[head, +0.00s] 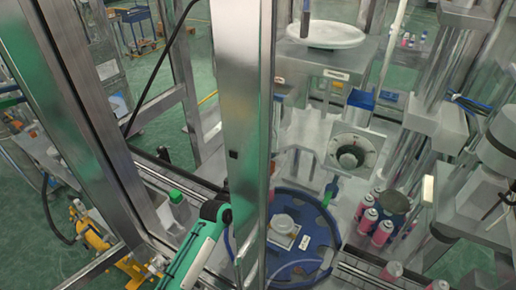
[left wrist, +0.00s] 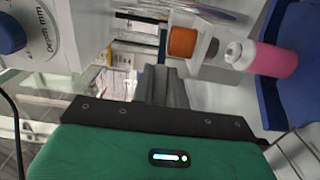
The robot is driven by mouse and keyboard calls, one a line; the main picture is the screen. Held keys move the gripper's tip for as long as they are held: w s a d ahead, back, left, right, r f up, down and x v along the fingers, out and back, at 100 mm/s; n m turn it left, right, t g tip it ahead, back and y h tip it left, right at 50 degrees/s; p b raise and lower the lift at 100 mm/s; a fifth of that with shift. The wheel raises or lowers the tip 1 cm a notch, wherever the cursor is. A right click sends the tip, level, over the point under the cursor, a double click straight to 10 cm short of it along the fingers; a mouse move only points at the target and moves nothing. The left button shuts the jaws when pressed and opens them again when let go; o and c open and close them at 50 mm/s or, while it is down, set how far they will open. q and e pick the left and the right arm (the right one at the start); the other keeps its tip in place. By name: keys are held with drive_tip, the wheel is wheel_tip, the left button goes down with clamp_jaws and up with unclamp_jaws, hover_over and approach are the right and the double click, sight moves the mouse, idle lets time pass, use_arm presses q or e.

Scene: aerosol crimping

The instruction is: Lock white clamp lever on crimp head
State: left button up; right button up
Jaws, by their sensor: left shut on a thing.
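My left gripper (left wrist: 164,82) shows in the left wrist view, with its green body at the bottom and grey fingers close together. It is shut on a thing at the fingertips. I take that for the white clamp lever, but its outline is mostly hidden by the fingers. A pale bracket with an orange-brown block (left wrist: 182,42) sits just beyond and right of the fingertips. In the head view I cannot make out the left fingertips, and the metal post covers part of the middle. The crimp head's lever cannot be told surely there. My right gripper is not in view.
A metal frame post (head: 240,130) stands in front. Behind it are a blue round guide (head: 325,235), a dial (head: 350,152) and several pink cans (head: 382,232). In the left wrist view a pink can (left wrist: 272,58) lies right of the fingers and a dial (left wrist: 12,35) left.

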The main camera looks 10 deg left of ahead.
use_arm(q)
drive_tip(key=shift+s+d+f, duration=0.1)
drive_tip(key=shift+d+f, duration=0.05)
drive_tip(key=shift+s+d, duration=0.75)
drive_tip(key=shift+d, duration=0.2)
drive_tip(key=shift+s+d, duration=0.25)
drive_tip(key=shift+d, duration=0.2)
drive_tip(key=shift+s+d, duration=0.2)
drive_tip(key=shift+d, duration=0.25)
drive_tip(key=o, duration=0.8)
drive_tip(key=shift+a, duration=0.1)
drive_tip(key=shift+v, duration=3.25)
